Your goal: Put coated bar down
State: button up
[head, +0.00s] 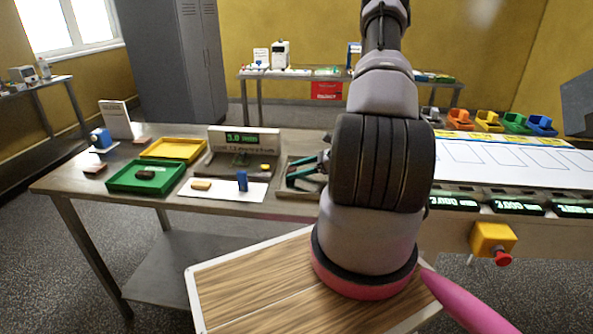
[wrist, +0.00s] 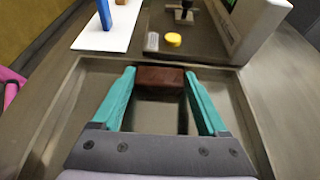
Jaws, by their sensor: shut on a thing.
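My gripper (wrist: 160,76) is shut on a dark brown coated bar (wrist: 161,79), held crosswise between the tips of its teal fingers in the wrist view. The bar is over the far end of a shallow grey-brown tray (wrist: 70,92); I cannot tell whether it touches the tray. In the head view my gripper (head: 306,172) is at the tray on the table, left of my arm, and the bar cannot be made out there. A green tray (head: 121,181) with a dark brown piece (head: 146,173) in it stands further left.
A white mat (head: 216,194) bears a tan bar (head: 201,185) and a blue block (head: 242,180). A gauge (head: 243,139) with a lit display and a yellow disc (wrist: 173,40) stand just beyond the grey-brown tray.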

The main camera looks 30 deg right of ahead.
jog(key=shift+f, duration=0.1)
jog(key=o, duration=0.9)
jog(key=v, duration=1.2)
jog(key=s+a+r+n+g+h, duration=0.1)
jog(key=a+r+n+g+h, duration=0.15)
jog(key=a+r+n, duration=0.55)
jog(key=a+r+n+g+h, duration=0.1)
jog(key=a+r+n+g, duration=0.3)
jog(key=r, duration=0.8)
jog(key=s+a+r+n+t+h, duration=0.2)
jog(key=s+a+r+n, duration=0.1)
jog(key=s+r, duration=0.1)
jog(key=s+a+r+n+t+h, duration=0.1)
jog(key=s+a+r+n+t, duration=0.1)
jog(key=r, duration=0.5)
jog(key=s+a+r+n+t+h, duration=0.2)
jog(key=s+a+r+n, duration=0.1)
jog(key=s+a+r, duration=0.2)
jog(key=shift+s+a+r+n+h, duration=0.2)
jog(key=shift+s+r, duration=0.1)
jog(key=shift+s, duration=0.1)
jog(key=shift+s+a+r+n+h, duration=0.1)
jog(key=shift+s+r+n+h, duration=0.05)
jog(key=shift+s+r+n, duration=0.15)
